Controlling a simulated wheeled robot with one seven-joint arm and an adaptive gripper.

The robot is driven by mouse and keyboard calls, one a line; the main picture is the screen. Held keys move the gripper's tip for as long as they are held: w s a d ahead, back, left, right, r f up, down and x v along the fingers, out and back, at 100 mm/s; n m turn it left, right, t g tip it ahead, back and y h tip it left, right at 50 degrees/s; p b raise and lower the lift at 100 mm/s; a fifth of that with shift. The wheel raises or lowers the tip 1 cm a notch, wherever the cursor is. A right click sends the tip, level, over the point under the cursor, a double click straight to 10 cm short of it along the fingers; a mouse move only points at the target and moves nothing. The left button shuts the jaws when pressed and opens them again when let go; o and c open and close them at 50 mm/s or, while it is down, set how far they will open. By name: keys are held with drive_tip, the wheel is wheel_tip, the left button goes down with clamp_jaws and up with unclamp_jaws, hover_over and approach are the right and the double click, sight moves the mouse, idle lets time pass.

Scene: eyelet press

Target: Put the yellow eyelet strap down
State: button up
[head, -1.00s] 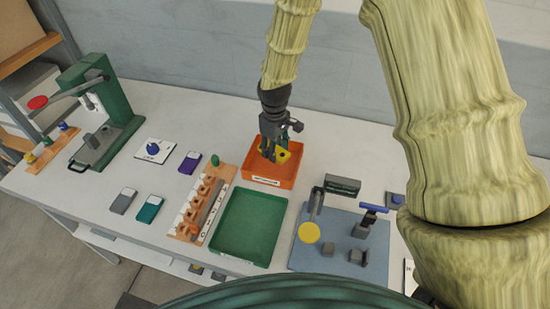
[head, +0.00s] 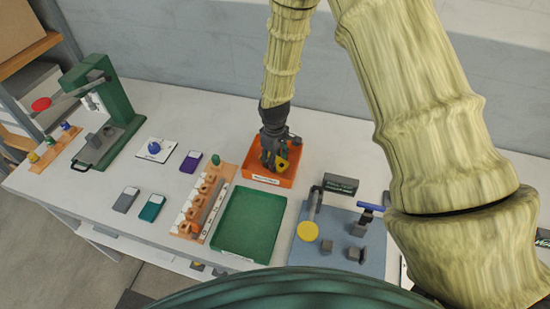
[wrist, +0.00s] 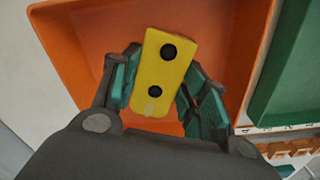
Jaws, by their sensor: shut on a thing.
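The yellow eyelet strap (wrist: 163,72) has two dark holes and sits between the fingers of my gripper (wrist: 165,95) in the wrist view. In the head view my gripper (head: 275,163) is down at the orange tray (head: 288,181), with a bit of the yellow strap (head: 283,162) showing beside the fingers. My gripper is shut on the strap. The orange tray (wrist: 85,55) lies beneath the strap in the wrist view. I cannot tell whether the strap touches the tray floor.
A green tray (head: 247,224) stands just in front of the orange tray. An orange rack (head: 207,204) is left of it. A blue board (head: 338,252) with fixtures stands at right. A green press (head: 115,105) stands far left.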

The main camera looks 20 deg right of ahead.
drive_tip(key=shift+f, duration=0.1)
drive_tip(key=shift+f, duration=0.1)
drive_tip(key=o, duration=1)
drive_tip(key=shift+r+b, duration=2)
drive_tip(key=shift+r, duration=4.2)
